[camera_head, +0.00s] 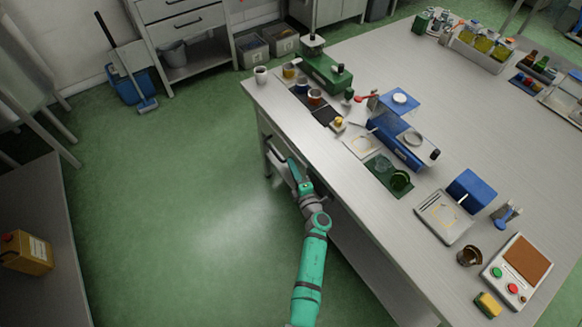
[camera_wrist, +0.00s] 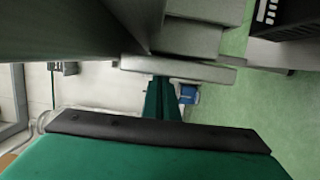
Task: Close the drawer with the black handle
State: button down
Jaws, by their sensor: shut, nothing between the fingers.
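The grey drawer unit (camera_head: 264,128) is under the left end of the long workbench. A dark handle (camera_head: 268,150) shows on its front, just left of my gripper. My gripper (camera_head: 291,166) is at the drawer fronts, low beside the bench edge, and hides part of them. In the wrist view stepped pale grey fronts show at the top, and the lowest drawer front (camera_wrist: 205,70) stands out most. My shut, empty green fingers (camera_wrist: 162,85) reach its lower edge; I cannot tell whether they touch. No handle is clear in the wrist view.
The workbench top (camera_head: 330,165) carries jars, a green device, blue trays and a scale. Green floor (camera_head: 190,220) is free left of the bench. A side table (camera_head: 40,260) with a yellow canister stands at left. Another drawer cabinet (camera_head: 185,30) stands at the back.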

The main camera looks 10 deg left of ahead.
jog(key=s+a+v, duration=0.1)
jog(key=a+v, duration=0.1)
jog(key=v, duration=1.7)
jog(key=w+a, duration=0.2)
jog(key=w, duration=0.9)
jog(key=shift+a, duration=0.4)
jog(key=shift+r, duration=0.1)
